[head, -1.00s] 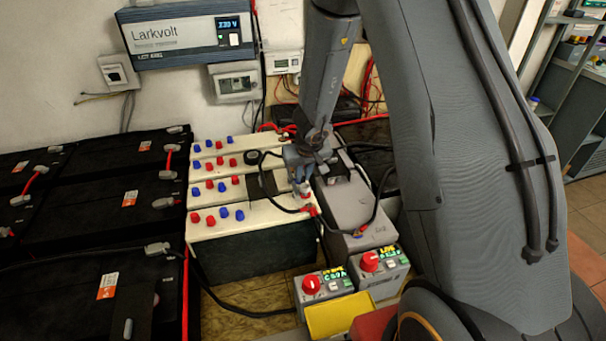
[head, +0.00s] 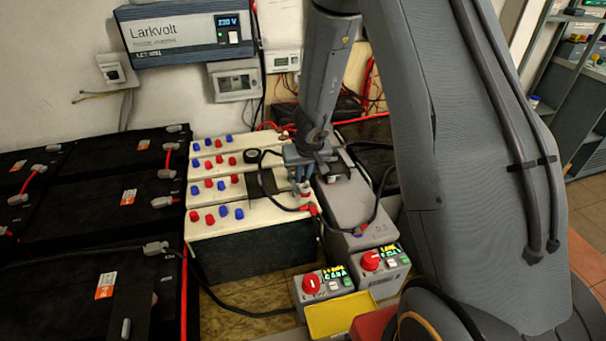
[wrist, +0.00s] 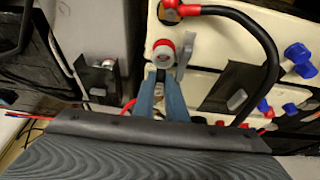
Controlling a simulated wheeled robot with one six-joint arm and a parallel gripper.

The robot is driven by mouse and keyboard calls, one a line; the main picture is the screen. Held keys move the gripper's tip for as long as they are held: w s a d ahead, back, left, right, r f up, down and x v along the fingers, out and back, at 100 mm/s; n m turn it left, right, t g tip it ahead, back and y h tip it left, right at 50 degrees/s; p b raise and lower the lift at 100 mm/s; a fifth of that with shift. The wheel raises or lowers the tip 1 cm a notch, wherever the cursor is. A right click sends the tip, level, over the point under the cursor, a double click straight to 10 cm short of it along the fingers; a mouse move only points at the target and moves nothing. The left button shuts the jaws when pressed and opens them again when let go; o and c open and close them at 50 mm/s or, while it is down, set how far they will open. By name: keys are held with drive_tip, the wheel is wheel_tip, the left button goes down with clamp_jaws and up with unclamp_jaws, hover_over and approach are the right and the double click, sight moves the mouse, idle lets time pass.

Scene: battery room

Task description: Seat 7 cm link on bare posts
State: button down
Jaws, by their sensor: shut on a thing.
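My gripper (wrist: 160,80) points down over the right front end of the cream batteries, and it also shows in the head view (head: 302,184). Its two blue-grey fingers are close together, shut on a small piece that I take to be the grey metal link (wrist: 184,54). A narrow grey strip of it shows beside the right fingertip. A post with a red ring (wrist: 163,47) stands just beyond the fingertips, close to the strip. The link's far end and its contact with any post cannot be made out. The other post is not clearly seen.
A black cable (wrist: 262,40) with a red lug (wrist: 180,11) arches close to my gripper. Red and blue caps (head: 217,215) stand on the cream batteries (head: 240,227). A grey battery (head: 345,205) stands to the right, with two control boxes (head: 380,268) in front.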

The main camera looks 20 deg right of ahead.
drive_tip(key=shift+f+b, duration=0.6)
drive_tip(key=shift+b, duration=0.15)
idle(0.8)
drive_tip(key=c, duration=1.3)
unclamp_jaws()
drive_tip(key=shift+r, duration=0.1)
drive_tip(key=shift+r+p, duration=3.9)
drive_tip(key=shift+p, duration=2.05)
